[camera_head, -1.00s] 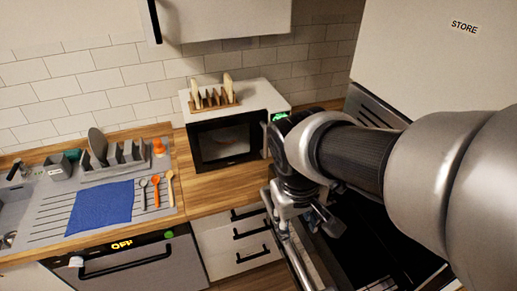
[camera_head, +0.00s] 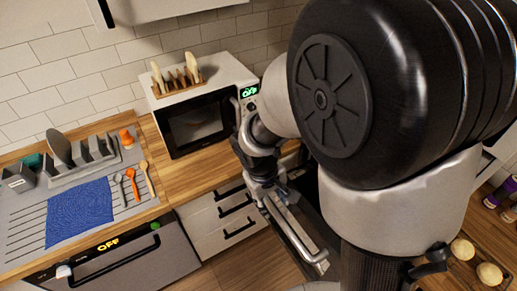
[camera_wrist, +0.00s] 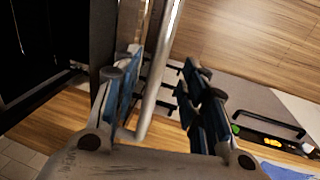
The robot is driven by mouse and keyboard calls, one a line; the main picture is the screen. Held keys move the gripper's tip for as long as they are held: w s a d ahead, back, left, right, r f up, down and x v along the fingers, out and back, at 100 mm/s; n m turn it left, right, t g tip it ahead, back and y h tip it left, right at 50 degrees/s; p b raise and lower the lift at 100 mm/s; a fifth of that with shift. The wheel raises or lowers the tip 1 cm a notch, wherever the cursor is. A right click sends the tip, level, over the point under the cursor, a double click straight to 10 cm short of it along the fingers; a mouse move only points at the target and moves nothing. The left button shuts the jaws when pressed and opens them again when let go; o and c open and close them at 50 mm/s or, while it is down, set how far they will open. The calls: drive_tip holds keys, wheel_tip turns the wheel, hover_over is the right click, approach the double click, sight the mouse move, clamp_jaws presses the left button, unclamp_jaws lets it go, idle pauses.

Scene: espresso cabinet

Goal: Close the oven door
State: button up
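The oven door (camera_head: 290,228) stands open below the counter, right of the drawers, with a long metal handle (camera_head: 312,250) along its outer edge. Much of the oven is hidden behind my arm. My gripper (camera_head: 264,187) is at the upper end of the handle. In the wrist view, my gripper (camera_wrist: 162,95) has its two blue-padded fingers apart. The handle bar (camera_wrist: 160,70) runs between them, nearer the left finger, with a clear gap to the right finger. The door's edge (camera_wrist: 104,35) and the dark oven interior (camera_wrist: 35,50) are at the left.
White drawers (camera_head: 222,220) with black handles stand left of the oven. A microwave (camera_head: 197,122) with a rack on top is on the wooden counter. A dishwasher front (camera_head: 135,263) is at lower left. Baked rounds (camera_head: 463,249) lie at far right. Open floor (camera_head: 243,262) lies before the drawers.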

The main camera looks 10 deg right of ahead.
sight(274, 210)
drive_tip(key=f, duration=0.3)
drive_tip(key=d+f+b, duration=0.1)
drive_tip(key=f, duration=0.1)
drive_tip(key=shift+w+f, duration=0.2)
drive_tip(key=shift+c, duration=0.5)
clamp_jaws()
